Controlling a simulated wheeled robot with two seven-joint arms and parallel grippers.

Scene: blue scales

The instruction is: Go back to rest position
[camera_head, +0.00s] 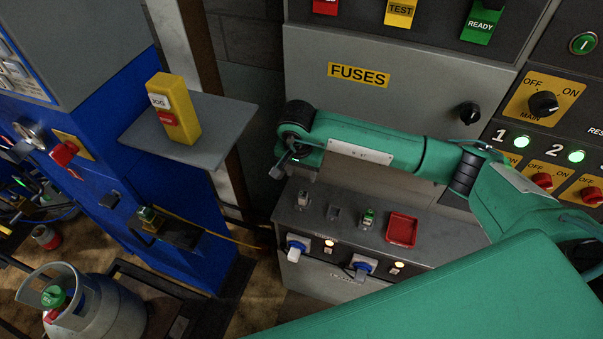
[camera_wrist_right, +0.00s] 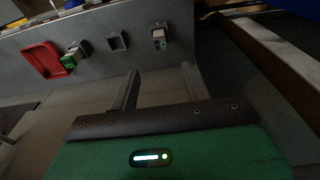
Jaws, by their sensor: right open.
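My right arm is green and reaches in from the right in the head view. Its gripper (camera_head: 284,165) hangs above the left end of the grey fuse shelf (camera_head: 320,238), beneath the FUSES cabinet (camera_head: 420,80). In the right wrist view the two fingers of the right gripper (camera_wrist_right: 160,88) stand apart with nothing between them. A fuse in its holder (camera_wrist_right: 160,38), an empty-looking socket (camera_wrist_right: 118,41) and a green-ended fuse (camera_wrist_right: 72,60) lie beyond the fingertips, not touching them. My left gripper is not in view.
A gas cylinder (camera_head: 110,300) stands at lower left.

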